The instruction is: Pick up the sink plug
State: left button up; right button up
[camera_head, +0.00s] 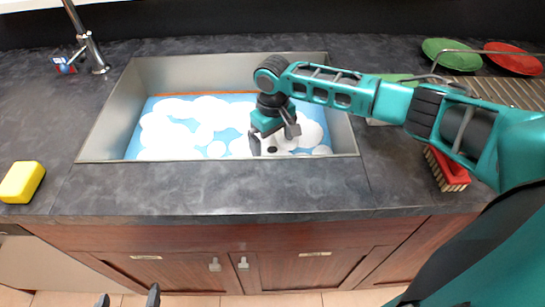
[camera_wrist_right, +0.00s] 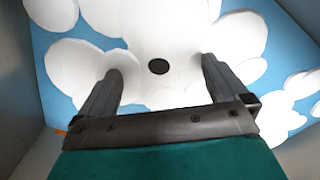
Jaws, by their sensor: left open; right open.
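A small dark round piece, which looks like the sink plug (camera_wrist_right: 158,66), shows amid white foam in the right wrist view. It also shows as a dark spot in the head view (camera_head: 272,150). My right gripper (camera_head: 273,138) is open over the sink basin (camera_head: 112,108), pointing down. In the right wrist view its two fingers (camera_wrist_right: 161,72) stand to either side of the dark piece, with nothing held between them. I cannot tell how far above it the fingertips are. My left gripper (camera_head: 129,298) is open and empty at the bottom edge of the head view, in front of the cabinets.
Foam and blue water (camera_head: 176,118) fill the basin. A faucet (camera_head: 92,52) stands behind its left corner. A yellow sponge (camera_head: 21,182) lies on the left counter. A red brush (camera_head: 447,168) and green (camera_head: 450,52) and red plates (camera_head: 512,58) are on the right.

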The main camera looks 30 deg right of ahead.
aim_at(274, 151)
notch_tip(274, 151, down, 5)
jog(key=shift+d+f+b, duration=0.1)
jog(key=shift+b, duration=0.2)
jog(key=shift+c, duration=0.3)
jog(key=shift+c, duration=0.7)
jog(key=c, duration=0.5)
jog(key=shift+r, duration=0.25)
